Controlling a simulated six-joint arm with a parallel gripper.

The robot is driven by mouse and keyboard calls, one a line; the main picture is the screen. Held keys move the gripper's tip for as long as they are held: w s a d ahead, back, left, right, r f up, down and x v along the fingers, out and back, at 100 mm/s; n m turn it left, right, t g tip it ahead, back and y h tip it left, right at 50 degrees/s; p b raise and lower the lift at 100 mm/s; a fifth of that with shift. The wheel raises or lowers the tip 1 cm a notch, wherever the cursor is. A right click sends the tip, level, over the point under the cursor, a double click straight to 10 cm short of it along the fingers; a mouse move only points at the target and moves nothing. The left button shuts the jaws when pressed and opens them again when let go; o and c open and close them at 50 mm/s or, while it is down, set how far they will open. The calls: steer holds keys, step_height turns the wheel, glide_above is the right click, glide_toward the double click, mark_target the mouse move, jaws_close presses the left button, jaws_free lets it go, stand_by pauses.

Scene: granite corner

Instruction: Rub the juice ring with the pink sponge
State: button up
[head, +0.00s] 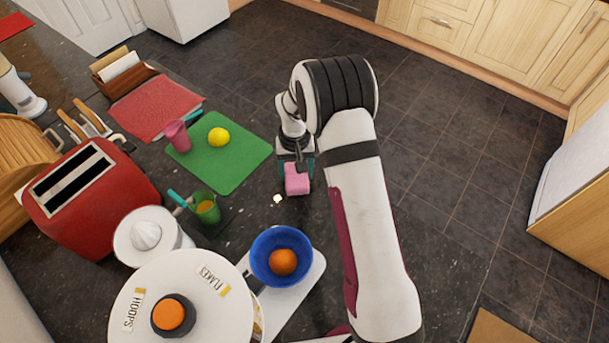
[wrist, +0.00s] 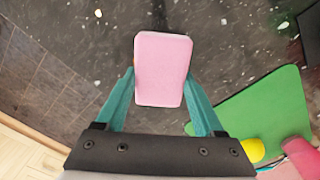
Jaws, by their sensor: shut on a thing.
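The pink sponge (head: 297,179) is in my gripper (head: 296,172) near the right edge of the dark granite counter. In the wrist view the sponge (wrist: 162,69) sits between the two teal fingers of my gripper (wrist: 160,90), which are shut on its sides. The counter shows below it; I cannot tell whether the sponge touches the surface. I cannot make out the juice ring in either view.
A green board (head: 219,153) with a yellow ball (head: 219,137) and a pink cup (head: 178,136) lies left of my gripper. A green cup (head: 206,209), a small pale bit (head: 278,198) and a blue bowl (head: 264,259) with an orange are nearer. A red toaster (head: 88,196) stands far left.

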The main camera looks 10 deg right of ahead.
mark_target(306, 178)
steer(key=shift+w+a, duration=0.6)
steer(key=shift+s+d+f, duration=0.15)
steer(key=shift+s+d, duration=2.35)
steer(key=shift+w+a, duration=2.45)
steer(key=shift+a, duration=0.05)
steer(key=shift+s+d, duration=1.65)
steer(key=shift+d, duration=0.05)
steer(key=shift+s+d, duration=0.9)
step_height(306, 178, up, 8)
